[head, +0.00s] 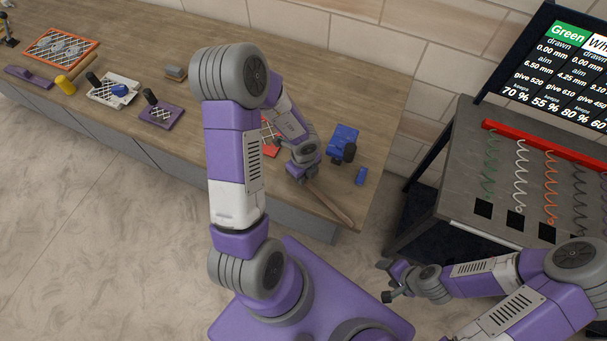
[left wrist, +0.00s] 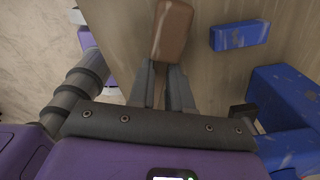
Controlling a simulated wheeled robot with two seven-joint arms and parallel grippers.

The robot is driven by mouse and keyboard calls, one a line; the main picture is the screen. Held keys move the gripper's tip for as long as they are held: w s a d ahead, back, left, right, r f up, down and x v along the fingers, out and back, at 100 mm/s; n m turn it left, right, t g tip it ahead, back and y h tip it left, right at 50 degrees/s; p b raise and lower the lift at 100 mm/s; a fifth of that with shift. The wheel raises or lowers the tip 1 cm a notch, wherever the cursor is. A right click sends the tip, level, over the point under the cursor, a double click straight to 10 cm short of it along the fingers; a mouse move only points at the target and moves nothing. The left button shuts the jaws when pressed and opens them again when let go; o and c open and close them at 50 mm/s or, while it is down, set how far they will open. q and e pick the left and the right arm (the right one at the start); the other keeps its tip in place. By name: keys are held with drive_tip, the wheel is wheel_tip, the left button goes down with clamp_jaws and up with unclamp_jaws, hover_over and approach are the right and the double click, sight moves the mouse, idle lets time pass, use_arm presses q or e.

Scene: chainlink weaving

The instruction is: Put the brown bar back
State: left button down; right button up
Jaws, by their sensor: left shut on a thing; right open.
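The brown bar (head: 329,203) is a long, thin piece at the right end of the wooden bench. In the head view it slants from my left gripper (head: 303,177) down and right toward the bench's front corner. The left wrist view shows the brown bar (left wrist: 172,32) between the fingertips of my left gripper (left wrist: 167,72), which is shut on it. I cannot tell whether the bar touches the bench top. My right gripper (head: 387,281) is open and empty, out over the floor in front of the grey table.
A blue device (head: 341,143) with a dark knob and a small blue block (head: 361,176) sit right of my left gripper. A red piece (head: 270,149) is partly hidden behind my left arm. The grey table (head: 456,190) with hanging coils stands at the right, across a gap.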

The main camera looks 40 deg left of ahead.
use_arm(q)
drive_tip(key=shift+f+b, duration=0.4)
drive_tip(key=shift+f, duration=0.25)
idle(0.3)
drive_tip(key=c, duration=1)
unclamp_jaws()
wheel_tip(320, 180, up, 8)
drive_tip(key=p, duration=0.3)
drive_tip(key=shift+f, duration=0.2)
